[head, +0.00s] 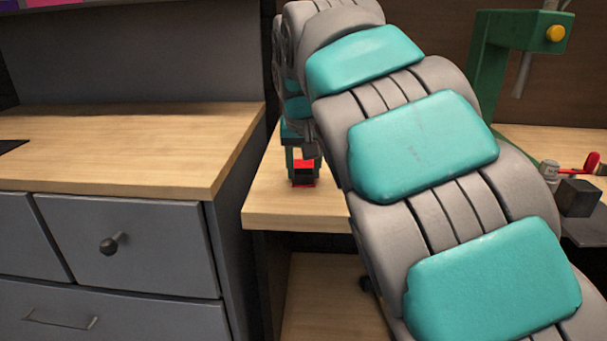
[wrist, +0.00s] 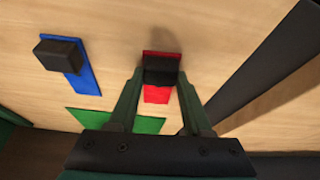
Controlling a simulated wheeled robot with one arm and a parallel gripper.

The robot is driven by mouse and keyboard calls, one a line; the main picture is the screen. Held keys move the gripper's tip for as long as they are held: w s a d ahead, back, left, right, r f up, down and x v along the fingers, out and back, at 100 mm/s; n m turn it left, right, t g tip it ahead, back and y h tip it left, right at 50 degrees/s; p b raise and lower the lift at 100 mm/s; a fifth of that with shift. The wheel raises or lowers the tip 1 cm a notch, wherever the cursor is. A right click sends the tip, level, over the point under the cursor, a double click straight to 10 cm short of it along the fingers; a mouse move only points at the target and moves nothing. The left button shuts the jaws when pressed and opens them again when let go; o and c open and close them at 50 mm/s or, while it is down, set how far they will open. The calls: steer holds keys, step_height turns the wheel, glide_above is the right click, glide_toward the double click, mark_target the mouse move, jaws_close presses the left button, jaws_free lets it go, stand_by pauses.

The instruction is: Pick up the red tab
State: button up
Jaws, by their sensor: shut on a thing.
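The red tab (wrist: 156,95) is a flat red strip with a black block on it, and it lies between my gripper's fingers in the wrist view. My gripper (wrist: 160,75) has green fingers and is shut on the black block of the red tab, one finger on each side. In the head view the red tab (head: 303,165) shows below my gripper (head: 302,155), at the wooden table (head: 270,205) near its front edge. I cannot tell whether the tab touches the wood.
A blue tab (wrist: 83,78) with a black block lies left of the gripper. A green piece (wrist: 110,121) is partly hidden by the gripper. A grey drawer cabinet (head: 150,240) stands left. A green machine (head: 492,75) and a dark block (head: 577,197) are at right.

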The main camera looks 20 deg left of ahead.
jaws_close()
steer(key=shift+r, duration=0.15)
steer(key=shift+r, duration=1.65)
steer(key=s+d+r+b, duration=0.1)
steer(key=s+d+b, duration=0.2)
steer(key=s+d, duration=0.6)
steer(key=s, duration=0.4)
steer(key=shift+d+r, duration=0.15)
steer(key=shift+r, duration=0.05)
